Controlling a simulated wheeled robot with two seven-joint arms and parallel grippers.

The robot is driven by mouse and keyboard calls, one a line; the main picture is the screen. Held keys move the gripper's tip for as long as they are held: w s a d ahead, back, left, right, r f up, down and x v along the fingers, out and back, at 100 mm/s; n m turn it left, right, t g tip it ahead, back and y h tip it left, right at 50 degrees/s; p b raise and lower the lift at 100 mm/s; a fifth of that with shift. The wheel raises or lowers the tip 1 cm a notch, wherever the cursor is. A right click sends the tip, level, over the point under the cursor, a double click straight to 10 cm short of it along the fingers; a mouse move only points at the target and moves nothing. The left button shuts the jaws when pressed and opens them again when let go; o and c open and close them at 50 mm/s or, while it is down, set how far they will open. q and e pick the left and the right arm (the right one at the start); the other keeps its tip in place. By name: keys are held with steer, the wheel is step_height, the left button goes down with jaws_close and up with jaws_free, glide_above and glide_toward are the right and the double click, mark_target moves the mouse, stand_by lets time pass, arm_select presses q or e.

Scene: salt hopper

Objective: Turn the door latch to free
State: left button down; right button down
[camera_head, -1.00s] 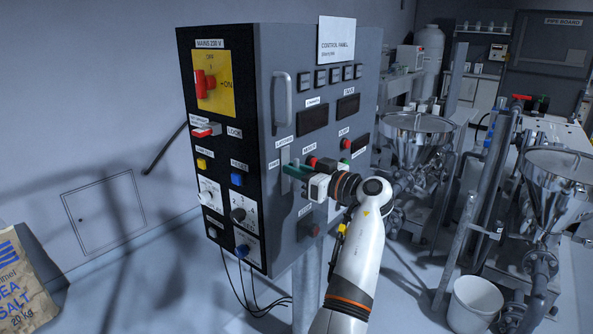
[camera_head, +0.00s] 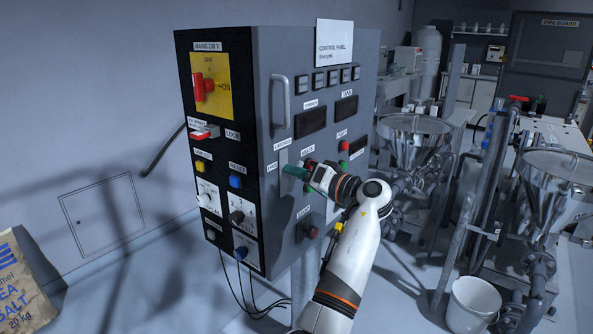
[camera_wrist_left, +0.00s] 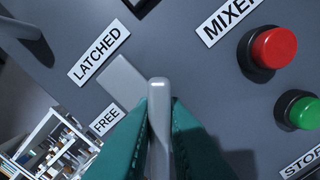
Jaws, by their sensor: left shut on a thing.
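The door latch is a grey lever (camera_wrist_left: 159,105) on a pale plate (camera_wrist_left: 121,79), seen close in the left wrist view. A LATCHED label (camera_wrist_left: 99,56) and a FREE label (camera_wrist_left: 107,119) are beside the plate. In the head view the plate (camera_head: 283,160) is on the front of the control panel, below the door handle. My left gripper (camera_head: 291,171) is at the latch, its green fingers shut on the lever. The fingers (camera_wrist_left: 160,125) lie on both sides of the lever in the wrist view and hide its lower part. My right gripper is not in view.
A red button (camera_wrist_left: 272,48) and a green button (camera_wrist_left: 303,113) are close to the right of the fingers. The door handle (camera_head: 281,100) sticks out above the latch. A mains switch (camera_head: 205,87) is on the panel's left side. Steel hoppers (camera_head: 414,124) stand to the right.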

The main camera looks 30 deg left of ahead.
arm_select(q)
steer(key=m+p, duration=0.2)
steer(key=m, duration=0.2)
steer(key=shift+w+m, duration=0.15)
steer(key=shift+m, duration=0.15)
steer(key=m+p, duration=0.2)
steer(key=m, duration=0.1)
steer(key=m+p, duration=0.1)
steer(key=shift+f+m, duration=0.3)
steer(key=shift+m, duration=0.1)
steer(key=c, duration=1.5)
jaws_free()
steer(key=shift+a+f, duration=0.1)
steer(key=shift+f, duration=0.05)
